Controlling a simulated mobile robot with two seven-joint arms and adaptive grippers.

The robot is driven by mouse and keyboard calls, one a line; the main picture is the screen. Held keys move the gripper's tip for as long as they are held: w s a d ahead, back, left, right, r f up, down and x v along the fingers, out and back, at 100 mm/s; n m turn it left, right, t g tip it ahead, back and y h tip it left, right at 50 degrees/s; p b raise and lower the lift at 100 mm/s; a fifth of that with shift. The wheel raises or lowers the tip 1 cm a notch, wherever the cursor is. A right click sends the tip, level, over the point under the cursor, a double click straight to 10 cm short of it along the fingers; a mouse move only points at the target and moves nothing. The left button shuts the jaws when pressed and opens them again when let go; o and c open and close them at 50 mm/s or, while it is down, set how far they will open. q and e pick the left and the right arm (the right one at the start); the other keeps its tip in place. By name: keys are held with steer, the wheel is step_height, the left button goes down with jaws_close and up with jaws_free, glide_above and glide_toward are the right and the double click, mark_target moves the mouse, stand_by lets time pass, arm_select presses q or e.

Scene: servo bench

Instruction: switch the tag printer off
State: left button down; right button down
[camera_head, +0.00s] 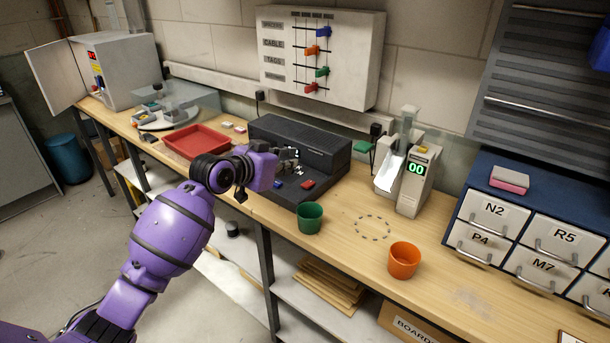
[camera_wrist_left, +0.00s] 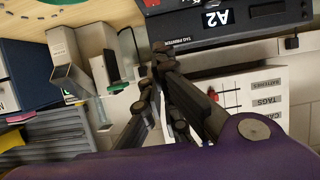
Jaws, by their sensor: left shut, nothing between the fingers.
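The tag printer (camera_head: 330,155) is a dark box on the bench, with a low front deck carrying a red block-like part (camera_head: 307,184) and a blue one (camera_head: 279,184). In the left wrist view the printer (camera_wrist_left: 240,32) fills the upper right, with its name and a white A2 label. My left gripper (camera_head: 288,164) is in front of the printer's face, partly covering it. Its fingers (camera_wrist_left: 160,52) are together and empty, their tips by the printer's lower-left edge in that view; contact cannot be told. No power switch can be clearly made out. My right gripper is out of view.
A green cup (camera_head: 310,218) stands close in front of the printer, an orange cup (camera_head: 403,261) further right. A red tray (camera_head: 196,142) lies left, and a grey device showing 00 (camera_head: 414,185) stands right.

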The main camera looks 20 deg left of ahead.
arm_select(q)
glide_above(305, 187)
step_height(305, 187, down, 3)
steer(key=shift+d+r, duration=0.1)
step_height(305, 187, down, 3)
steer(key=shift+w+r, duration=0.15)
steer(key=shift+r, duration=0.05)
steer(key=shift+s+f, duration=0.2)
steer(key=shift+f, duration=0.6)
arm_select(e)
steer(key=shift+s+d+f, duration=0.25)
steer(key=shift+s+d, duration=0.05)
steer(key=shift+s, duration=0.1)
